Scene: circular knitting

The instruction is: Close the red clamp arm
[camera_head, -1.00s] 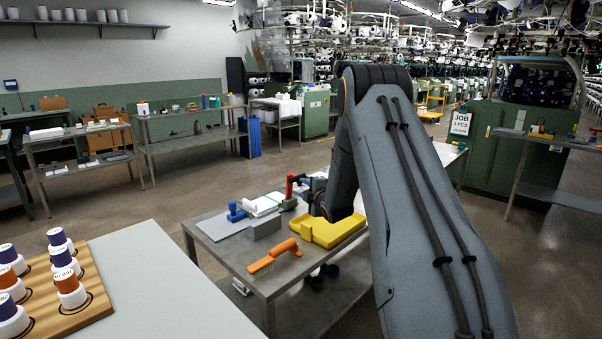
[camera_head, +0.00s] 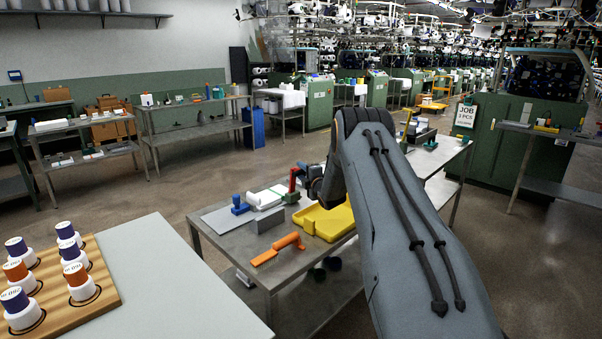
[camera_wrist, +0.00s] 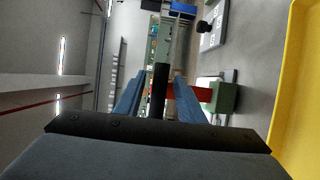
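The red clamp arm (camera_head: 293,181) stands upright on its green base (camera_head: 291,197), at the far side of the steel table. In the wrist view, part of the red arm (camera_wrist: 187,92) shows behind a blue finger, with the green base (camera_wrist: 223,98) to its right. A black bar (camera_wrist: 160,88), apparently the clamp's grip, lies between my fingers. My gripper (camera_wrist: 159,80) is open, with a gap visible beside the bar. In the head view my gripper (camera_head: 306,180) is close on the right of the red arm; its fingertips are mostly hidden.
A grey block (camera_head: 267,220), a blue-handled tool (camera_head: 239,206) and an orange-handled brush (camera_head: 286,242) are nearby. A wooden board (camera_head: 108,292) with yarn cones stands at the left front.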

